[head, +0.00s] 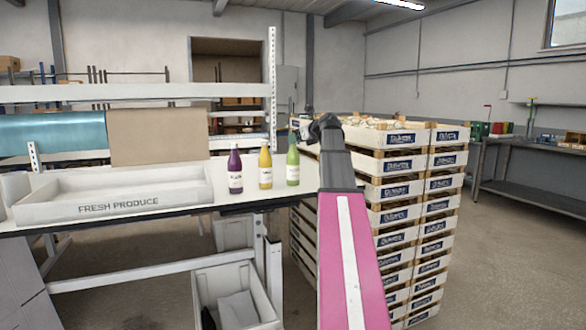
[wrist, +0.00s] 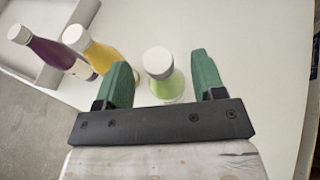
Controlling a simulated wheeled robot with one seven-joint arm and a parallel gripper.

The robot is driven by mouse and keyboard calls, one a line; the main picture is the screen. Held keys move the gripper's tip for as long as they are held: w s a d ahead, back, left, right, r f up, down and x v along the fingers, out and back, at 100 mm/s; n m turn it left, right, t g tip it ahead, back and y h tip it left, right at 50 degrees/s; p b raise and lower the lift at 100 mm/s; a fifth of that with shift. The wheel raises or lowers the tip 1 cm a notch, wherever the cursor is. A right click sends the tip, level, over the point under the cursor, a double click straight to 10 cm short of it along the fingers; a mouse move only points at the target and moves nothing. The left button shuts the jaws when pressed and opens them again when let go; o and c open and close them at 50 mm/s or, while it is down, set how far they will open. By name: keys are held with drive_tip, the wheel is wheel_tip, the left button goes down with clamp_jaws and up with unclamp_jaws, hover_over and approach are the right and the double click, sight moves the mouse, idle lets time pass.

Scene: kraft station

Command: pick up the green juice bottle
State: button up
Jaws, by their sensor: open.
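The green juice bottle (head: 293,168) with a white cap stands upright on the white table, rightmost of three bottles. In the wrist view the green bottle (wrist: 164,80) shows between and just beyond the two green fingers of my gripper (wrist: 160,82). The fingers are open, with a gap on each side of the bottle, and hold nothing. In the head view my arm reaches forward just right of the bottle, and the fingers are hard to make out there.
A yellow bottle (head: 265,168) and a purple bottle (head: 235,172) stand to the left; the yellow one (wrist: 100,58) is close to the left finger. A white "FRESH PRODUCE" tray (head: 110,208) lies further left. Stacked crates (head: 410,190) rise right of the table.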

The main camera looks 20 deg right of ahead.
drive_tip(key=x, duration=0.4)
drive_tip(key=shift+w+a+f, duration=0.2)
drive_tip(key=shift+f, duration=0.05)
clamp_jaws()
